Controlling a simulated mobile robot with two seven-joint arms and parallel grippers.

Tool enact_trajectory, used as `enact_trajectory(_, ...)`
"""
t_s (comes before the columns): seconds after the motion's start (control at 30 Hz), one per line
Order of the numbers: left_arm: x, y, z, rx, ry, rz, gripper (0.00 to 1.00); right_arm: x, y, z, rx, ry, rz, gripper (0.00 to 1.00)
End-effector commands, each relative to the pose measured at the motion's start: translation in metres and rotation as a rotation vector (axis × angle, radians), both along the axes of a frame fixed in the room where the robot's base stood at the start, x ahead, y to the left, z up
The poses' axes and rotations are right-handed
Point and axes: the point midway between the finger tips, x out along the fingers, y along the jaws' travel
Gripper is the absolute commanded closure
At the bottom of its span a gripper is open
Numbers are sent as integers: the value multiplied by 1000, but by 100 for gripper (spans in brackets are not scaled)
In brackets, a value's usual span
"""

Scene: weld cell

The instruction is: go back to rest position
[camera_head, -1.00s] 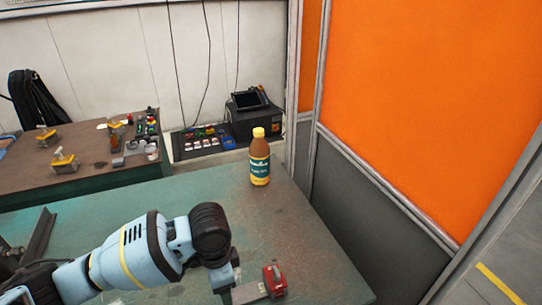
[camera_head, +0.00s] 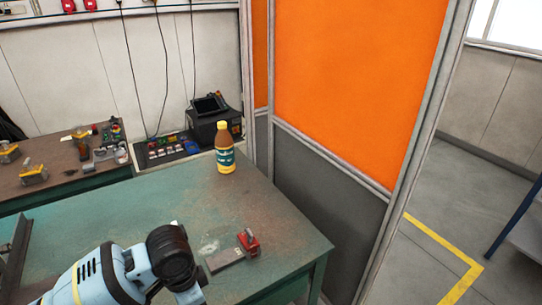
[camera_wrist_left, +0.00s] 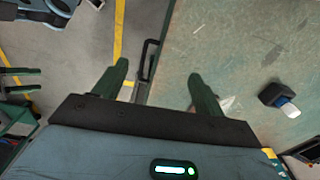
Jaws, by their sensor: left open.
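My left arm comes in at the lower left of the head view, its grey-blue forearm (camera_head: 98,277) low over the green table's near part; its fingers are out of that view. In the left wrist view my left gripper (camera_wrist_left: 157,72) has its two dark green fingers spread wide with nothing between them. The table's edge runs between the fingers in that picture.
The green table (camera_head: 130,207) bears a brown bottle (camera_head: 225,158) with a yellow cap and a red device (camera_head: 249,242) by a flat grey plate (camera_head: 224,261). An orange and grey partition (camera_head: 345,80) stands to the right, with open floor (camera_head: 470,205) beyond.

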Motion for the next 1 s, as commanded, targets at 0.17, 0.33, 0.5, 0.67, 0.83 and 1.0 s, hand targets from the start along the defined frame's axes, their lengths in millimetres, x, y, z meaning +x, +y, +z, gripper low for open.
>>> enact_trajectory(0.17, -11, -30, -26, -128, -31, 31, 29, -2, 0, 0, 1, 3, 0, 40)
enact_trajectory(0.33, -19, -56, -47, -261, -82, 89, 29, 3, 0, 4, 1, -11, 0, 40)
enact_trajectory(0.5, -30, -79, -70, -405, -147, 185, 29, 2, 0, 4, 1, -10, 0, 40)
enact_trajectory(0.67, -42, -87, -91, -519, -227, 307, 29, -1, 0, 1, 0, 0, 1, 40)
enact_trajectory(0.83, -62, -79, -114, -596, -327, 456, 29, -2, -1, -1, -2, 4, 2, 40)
enact_trajectory(1.0, -93, -51, -138, -606, -437, 598, 29, -3, -1, -2, -2, 6, 2, 40)
